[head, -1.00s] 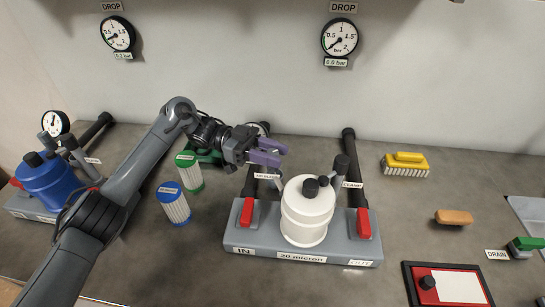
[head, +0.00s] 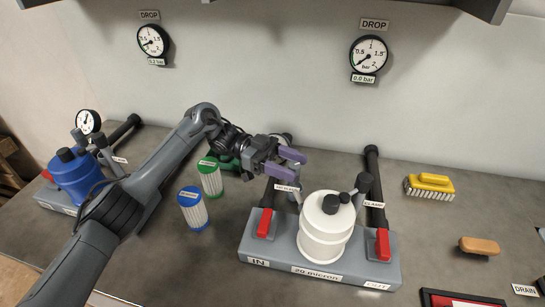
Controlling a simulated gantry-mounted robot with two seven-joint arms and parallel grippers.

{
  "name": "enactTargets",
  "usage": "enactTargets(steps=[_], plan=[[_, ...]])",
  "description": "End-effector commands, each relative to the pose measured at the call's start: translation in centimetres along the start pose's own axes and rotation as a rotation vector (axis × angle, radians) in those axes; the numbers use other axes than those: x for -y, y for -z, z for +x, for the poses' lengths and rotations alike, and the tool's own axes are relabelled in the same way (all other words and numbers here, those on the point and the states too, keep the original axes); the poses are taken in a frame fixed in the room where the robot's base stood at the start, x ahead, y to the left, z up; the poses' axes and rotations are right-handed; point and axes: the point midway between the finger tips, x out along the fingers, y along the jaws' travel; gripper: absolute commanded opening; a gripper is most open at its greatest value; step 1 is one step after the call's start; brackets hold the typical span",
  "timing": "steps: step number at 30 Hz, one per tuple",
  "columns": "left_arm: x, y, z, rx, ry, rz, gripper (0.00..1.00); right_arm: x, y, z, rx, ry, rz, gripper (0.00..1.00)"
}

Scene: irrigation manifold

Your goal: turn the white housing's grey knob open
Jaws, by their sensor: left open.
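The white housing (head: 322,236) stands upright on a grey base labelled "20 micron" (head: 352,267). A black knob (head: 330,204) is on its lid. A dark grey upright handle (head: 363,184) stands at its right rear, by the "CLAMP" label. My left gripper (head: 292,164), with purple fingers, is open and empty behind and left of the housing, above a small label that seems to read "AIR BLEED" (head: 286,187). The area under the fingers is partly hidden, so I cannot clearly make out a grey knob there. My right gripper is not in view.
Red levers (head: 265,223) (head: 382,244) flank the housing on the base. Green (head: 211,180) and blue (head: 193,212) cartridges stand left. A blue housing (head: 77,178) is at far left. A yellow brush (head: 430,187) and an orange-brown block (head: 479,246) lie right. The wall gauge (head: 369,55) reads 0.0 bar.

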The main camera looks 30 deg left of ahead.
Motion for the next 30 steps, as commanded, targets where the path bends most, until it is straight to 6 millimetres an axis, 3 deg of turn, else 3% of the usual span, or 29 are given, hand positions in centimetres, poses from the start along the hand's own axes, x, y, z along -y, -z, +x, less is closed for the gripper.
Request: enactTargets(steps=[12, 30], plan=[[0.0, 0.0, -4.2, 0.002, 0.005, 0.000, 0.55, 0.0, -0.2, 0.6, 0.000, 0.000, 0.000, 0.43], [0.0, 0.0, -6.4, 0.000, 0.004, -0.001, 0.55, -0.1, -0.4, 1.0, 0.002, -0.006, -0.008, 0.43]])
